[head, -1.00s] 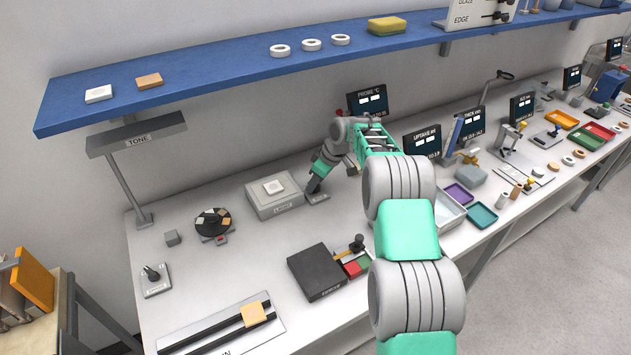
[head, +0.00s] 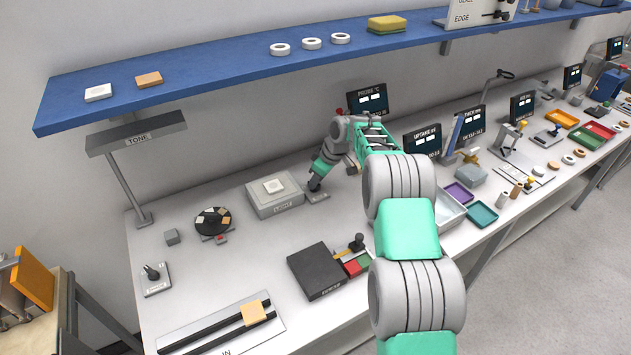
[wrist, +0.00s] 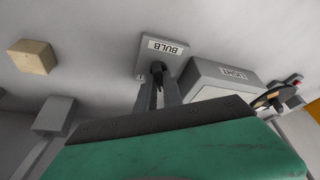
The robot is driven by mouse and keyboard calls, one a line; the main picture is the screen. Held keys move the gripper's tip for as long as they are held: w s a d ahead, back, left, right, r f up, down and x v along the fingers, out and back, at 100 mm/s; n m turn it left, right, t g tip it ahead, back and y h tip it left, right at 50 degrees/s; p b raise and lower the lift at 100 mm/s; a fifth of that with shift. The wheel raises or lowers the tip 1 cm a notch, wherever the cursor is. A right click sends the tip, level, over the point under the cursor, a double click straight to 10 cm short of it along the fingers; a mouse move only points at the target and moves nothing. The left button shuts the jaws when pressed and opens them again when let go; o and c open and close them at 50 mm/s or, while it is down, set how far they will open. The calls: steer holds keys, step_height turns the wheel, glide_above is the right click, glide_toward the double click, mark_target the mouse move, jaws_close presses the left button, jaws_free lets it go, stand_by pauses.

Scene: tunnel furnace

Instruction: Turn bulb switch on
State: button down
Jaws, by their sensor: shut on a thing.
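The bulb switch is a small grey plate labelled BULB (wrist: 149,50) with a dark lever, seen upside down at the top middle of the wrist view. In the head view its plate (head: 318,197) lies on the bench, right of the grey LIGHT box (head: 270,206). My gripper (wrist: 158,88) is shut on the dark lever, its two fingers either side of it. In the head view my gripper (head: 315,186) is low over the plate and hides most of the lever. The LIGHT box (wrist: 222,82) is beside the plate in the wrist view.
A blue shelf (head: 230,75) runs above the bench. A PROBE display (head: 368,100) stands behind my arm. A dark round holder (head: 213,221) and a black box (head: 317,270) are on the bench. Clear bench lies in front of the LIGHT box.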

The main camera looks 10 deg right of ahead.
steer(key=shift+f+m+b, duration=0.1)
steer(key=shift+m+b, duration=0.2)
steer(key=shift+b, duration=0.05)
steer(key=shift+m+t+b, duration=0.3)
steer(key=shift+m+b, duration=0.2)
steer(key=shift+b, duration=0.2)
steer(key=m+h+b, duration=0.1)
steer(key=m, duration=0.1)
steer(key=m+b, duration=0.2)
steer(key=shift+s+a+t+h+b, duration=0.1)
steer(key=shift+a+t+h+b, duration=0.1)
steer(key=shift+t+h+b, duration=0.15)
steer(key=m+h+b, duration=0.1)
steer(key=m, duration=0.2)
steer(key=shift+a+m+h+b, duration=0.1)
steer(key=shift+m+h+b, duration=0.45)
steer(key=shift+m, duration=1.05)
steer(key=c, duration=1.5)
jaws_free()
